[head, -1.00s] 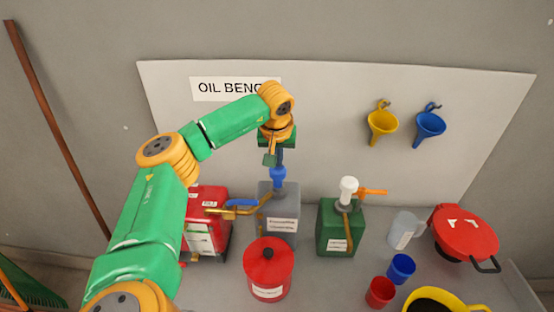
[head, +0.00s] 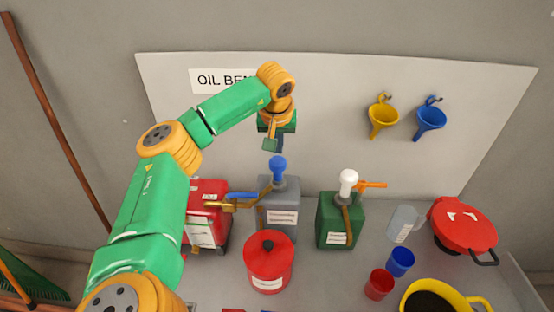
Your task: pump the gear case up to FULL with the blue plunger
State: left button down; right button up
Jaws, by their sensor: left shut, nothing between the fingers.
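A grey can (head: 284,210) stands at the back of the bench with the blue plunger (head: 278,170) upright on top. A spout with a blue sleeve and brass-coloured end reaches left from it to the red gear case (head: 205,226). The case has white labels on its front; any level mark is too small to read. My left gripper (head: 271,145) is shut and empty, pointing down just above the plunger's knob, with a small gap seeming to show between them. My right gripper is out of view.
A green can (head: 340,222) with a white plunger and orange spout stands to the right. A red round canister (head: 268,264) is in front of the grey can. Cups, a grey jug (head: 403,224), a red lidded pan (head: 465,225) and a yellow pot (head: 440,296) fill the right side.

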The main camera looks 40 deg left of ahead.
aim_at(277, 161)
pick_arm(q)
jog(key=shift+f+b, duration=1.4)
jog(key=shift+f, duration=1.25)
jog(key=shift+r, duration=0.15)
notch_tip(277, 161, up, 3)
jog(key=p, duration=0.3)
jog(key=shift+r, duration=0.5)
